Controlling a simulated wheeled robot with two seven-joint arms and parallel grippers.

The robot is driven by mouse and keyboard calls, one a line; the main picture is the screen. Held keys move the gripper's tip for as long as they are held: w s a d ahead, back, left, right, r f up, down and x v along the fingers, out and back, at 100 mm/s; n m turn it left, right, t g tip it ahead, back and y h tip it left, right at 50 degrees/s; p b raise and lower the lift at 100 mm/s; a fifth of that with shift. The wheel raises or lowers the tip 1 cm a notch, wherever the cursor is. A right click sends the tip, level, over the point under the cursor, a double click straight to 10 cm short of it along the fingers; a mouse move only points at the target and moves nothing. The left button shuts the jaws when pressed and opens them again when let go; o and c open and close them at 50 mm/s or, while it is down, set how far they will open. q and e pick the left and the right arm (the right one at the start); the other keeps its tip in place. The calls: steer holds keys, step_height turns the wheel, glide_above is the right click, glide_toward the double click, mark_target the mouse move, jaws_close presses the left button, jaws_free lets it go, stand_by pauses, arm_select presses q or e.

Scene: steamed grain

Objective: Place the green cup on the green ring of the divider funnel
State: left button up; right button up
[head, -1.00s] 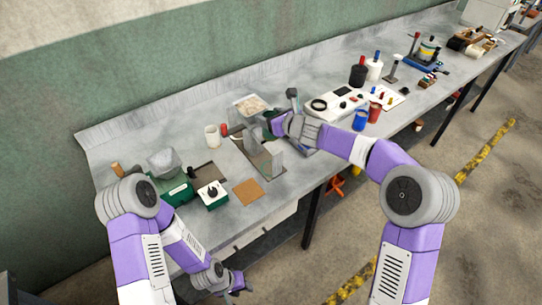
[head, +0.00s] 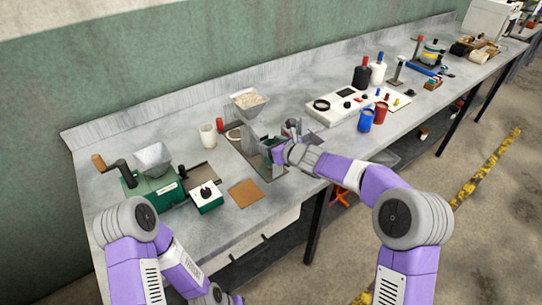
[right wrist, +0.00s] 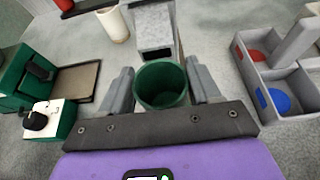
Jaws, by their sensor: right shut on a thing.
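The green cup (right wrist: 162,88) is between the two grey fingers of my right gripper (right wrist: 160,78) in the right wrist view, its round open mouth facing the camera. In the head view my right gripper (head: 279,151) is over the bench beside a grey metal apparatus, and the green cup (head: 267,142) shows partly at its fingers. A grey chute-like box (right wrist: 153,28) stands just beyond the cup. A funnel-shaped hopper holding pale grain (head: 248,102) is behind the gripper. I cannot make out a green ring. My left gripper (head: 236,299) is at the bottom edge, its jaws cut off.
A grey tray (right wrist: 246,70) with red and blue discs is to the right in the wrist view. A cream mug (head: 208,135), a green grinder (head: 155,188) and a green-white box (head: 207,197) stand left. Blue and red cups (head: 366,120) stand right.

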arm_select(q)
steer(key=shift+f+b, duration=0.55)
steer(key=shift+f, duration=0.4)
arm_select(e)
steer(key=shift+f, duration=1.45)
steer(key=shift+f, duration=0.15)
steer(key=o, duration=1.3)
arm_select(q)
steer(key=shift+f, duration=0.1)
arm_select(e)
steer(key=shift+o, duration=0.2)
steer(key=shift+r, duration=0.25)
arm_select(q)
steer(key=shift+r+p, duration=0.3)
steer(key=shift+r, duration=0.1)
arm_select(e)
steer(key=v, duration=1.2)
steer(key=shift+f, duration=0.1)
